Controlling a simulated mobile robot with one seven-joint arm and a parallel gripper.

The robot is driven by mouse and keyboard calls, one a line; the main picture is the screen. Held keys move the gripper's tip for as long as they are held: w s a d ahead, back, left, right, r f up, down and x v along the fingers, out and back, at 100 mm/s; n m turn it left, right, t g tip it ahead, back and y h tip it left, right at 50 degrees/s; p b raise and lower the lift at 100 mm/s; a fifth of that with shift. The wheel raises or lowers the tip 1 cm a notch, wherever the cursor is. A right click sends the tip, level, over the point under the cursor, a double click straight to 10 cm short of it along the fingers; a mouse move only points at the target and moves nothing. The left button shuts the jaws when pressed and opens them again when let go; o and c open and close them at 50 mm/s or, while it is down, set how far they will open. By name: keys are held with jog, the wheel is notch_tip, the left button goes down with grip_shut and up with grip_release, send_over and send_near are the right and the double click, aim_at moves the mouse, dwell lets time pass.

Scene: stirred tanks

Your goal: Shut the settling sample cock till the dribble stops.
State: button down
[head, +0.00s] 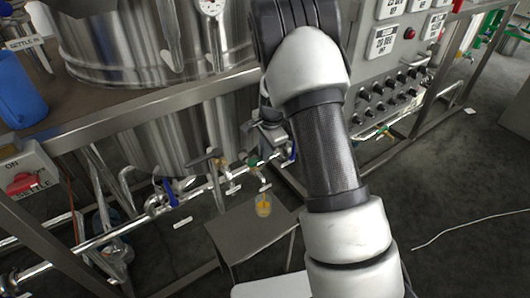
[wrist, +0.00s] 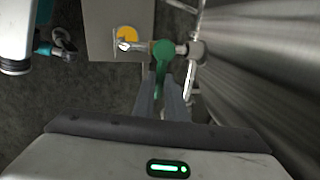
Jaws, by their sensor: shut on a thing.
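The sample cock has a green handle (head: 253,161) and sits on the steel pipework below the tank. The handle also shows in the wrist view (wrist: 163,50), joined to a metal pipe fitting. My gripper (wrist: 166,82) is shut on the lower part of the green handle, one finger on each side. In the head view my gripper (head: 268,140) is partly hidden by my arm. A thin orange stream (head: 264,193) shows under the spout, above a glass (head: 264,208) with orange liquid. The glass also shows from above in the wrist view (wrist: 127,34).
The glass stands on a small grey table (head: 240,235). A steel tank (head: 150,40) rises behind the pipes. Blue-handled valves (head: 165,188) sit along the pipe to the left. A control panel (head: 395,70) stands at right. The dark floor at right is mostly clear.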

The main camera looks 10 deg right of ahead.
jog(key=shift+w+n, duration=0.15)
jog(key=shift+n, duration=0.35)
jog(key=c, duration=1.8)
grip_release()
jog(key=shift+o, duration=0.2)
jog(key=shift+r, duration=0.1)
jog(key=s+d+r+p, duration=0.1)
jog(key=s+r+p, duration=0.2)
jog(key=r, duration=1.4)
jog(key=shift+p, duration=0.7)
jog(key=shift+s+d, duration=0.1)
